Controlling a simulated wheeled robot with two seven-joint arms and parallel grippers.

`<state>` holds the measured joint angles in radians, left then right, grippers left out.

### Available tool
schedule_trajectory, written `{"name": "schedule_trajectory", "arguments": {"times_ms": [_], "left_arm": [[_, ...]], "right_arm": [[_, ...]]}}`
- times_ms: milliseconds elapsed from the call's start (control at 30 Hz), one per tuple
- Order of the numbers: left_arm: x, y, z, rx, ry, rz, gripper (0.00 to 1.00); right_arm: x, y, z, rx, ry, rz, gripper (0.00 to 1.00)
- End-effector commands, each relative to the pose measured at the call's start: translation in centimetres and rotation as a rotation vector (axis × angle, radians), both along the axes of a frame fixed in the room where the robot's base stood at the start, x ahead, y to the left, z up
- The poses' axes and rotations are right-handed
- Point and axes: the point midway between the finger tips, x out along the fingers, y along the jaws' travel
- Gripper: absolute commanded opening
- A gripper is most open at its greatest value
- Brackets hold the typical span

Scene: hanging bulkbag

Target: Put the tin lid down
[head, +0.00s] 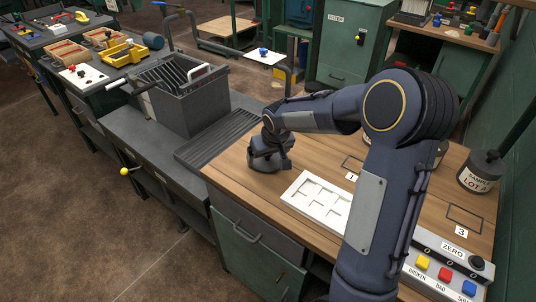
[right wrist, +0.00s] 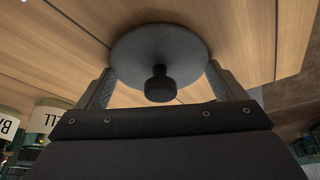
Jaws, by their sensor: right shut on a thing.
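The tin lid (right wrist: 150,42) is a dark grey disc with a black knob (right wrist: 159,86) in the right wrist view. The knob faces the camera, and the wooden bench top (right wrist: 60,30) lies behind the disc. My right gripper (right wrist: 158,82) has a finger at each side of the lid and is shut on it. I cannot tell whether the lid touches the wood. In the head view my right gripper (head: 268,164) is low over the left part of the wooden bench top (head: 240,160), and the lid is hidden there. My left gripper is out of view.
A white compartment tray (head: 296,198) lies right of the gripper. A grey ribbed tray (head: 215,138) and a metal bin (head: 190,108) stand to the left.

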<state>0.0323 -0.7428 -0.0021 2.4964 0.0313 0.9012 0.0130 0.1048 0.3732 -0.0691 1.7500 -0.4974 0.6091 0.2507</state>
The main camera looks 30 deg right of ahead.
Motion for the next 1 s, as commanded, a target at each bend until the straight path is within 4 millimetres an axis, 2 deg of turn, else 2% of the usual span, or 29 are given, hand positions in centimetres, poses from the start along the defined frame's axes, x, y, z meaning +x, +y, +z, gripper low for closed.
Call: {"name": "schedule_trajectory", "arguments": {"times_ms": [33, 100, 300, 433, 567, 800, 1000], "left_arm": [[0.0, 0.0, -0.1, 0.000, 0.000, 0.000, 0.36], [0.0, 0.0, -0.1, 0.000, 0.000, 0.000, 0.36], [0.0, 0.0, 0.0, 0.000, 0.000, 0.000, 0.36], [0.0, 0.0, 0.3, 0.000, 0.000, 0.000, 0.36], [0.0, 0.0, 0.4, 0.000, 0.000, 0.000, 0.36], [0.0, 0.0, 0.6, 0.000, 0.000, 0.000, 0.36], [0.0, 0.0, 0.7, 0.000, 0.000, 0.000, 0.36]], "right_arm": [[0.0, 0.0, -0.1, 0.000, 0.000, 0.000, 0.93], [0.0, 0.0, -0.1, 0.000, 0.000, 0.000, 1.00], [0.0, 0.0, 0.0, 0.000, 0.000, 0.000, 1.00], [-0.1, 0.0, 0.7, 0.000, -0.003, 0.000, 1.00], [-0.9, 0.1, 2.8, 0.000, -0.007, -0.001, 1.00], [-2.9, 0.4, 7.7, 0.000, -0.007, -0.001, 1.00], [-4.1, 0.5, 10.5, 0.000, -0.003, 0.000, 1.00]]}}
